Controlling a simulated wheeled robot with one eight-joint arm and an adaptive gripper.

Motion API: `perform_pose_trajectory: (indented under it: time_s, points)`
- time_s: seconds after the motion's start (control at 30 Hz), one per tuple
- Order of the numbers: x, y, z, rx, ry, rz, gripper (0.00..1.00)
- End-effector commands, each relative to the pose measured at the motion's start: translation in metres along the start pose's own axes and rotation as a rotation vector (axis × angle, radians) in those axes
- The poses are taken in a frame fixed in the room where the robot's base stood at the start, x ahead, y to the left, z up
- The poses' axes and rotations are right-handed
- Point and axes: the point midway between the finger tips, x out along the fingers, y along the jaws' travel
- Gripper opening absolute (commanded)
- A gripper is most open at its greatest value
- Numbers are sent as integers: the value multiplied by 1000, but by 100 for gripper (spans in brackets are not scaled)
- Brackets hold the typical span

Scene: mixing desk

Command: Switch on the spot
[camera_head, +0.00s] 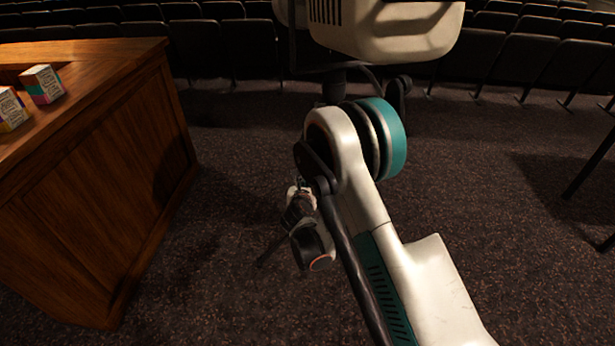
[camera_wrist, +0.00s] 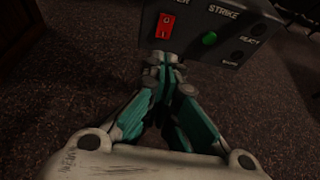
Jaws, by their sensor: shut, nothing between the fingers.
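In the wrist view, a dark grey control box stands at the top with a red rocker switch (camera_wrist: 165,25) on its face. To the right of the switch is a green button (camera_wrist: 209,39) under the label STRIKE. A dark round control (camera_wrist: 237,58) sits farther right. My gripper (camera_wrist: 164,66) is shut and empty, its fingertips just below the red switch in the picture. I cannot tell whether they touch the box. In the head view my own arm fills the middle, and I cannot make out the box or the spot there.
A wooden desk (camera_head: 110,180) stands at the left in the head view, with small printed cartons (camera_head: 43,84) on top. Rows of dark seats (camera_head: 225,50) line the back. The carpet (camera_head: 230,280) between desk and arm looks mostly clear. Thin dark legs (camera_head: 590,165) show at the right edge.

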Motion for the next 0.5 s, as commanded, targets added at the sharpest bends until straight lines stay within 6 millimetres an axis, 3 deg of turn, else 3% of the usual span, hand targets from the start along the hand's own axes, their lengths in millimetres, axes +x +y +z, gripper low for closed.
perform_pose_trajectory:
  time_s: [0.2, 0.5]
  points:
    - [-18, 0, 0, 1, 0, 0, 0]
    - [-19, 0, -1, 1, 0, 0, 0]
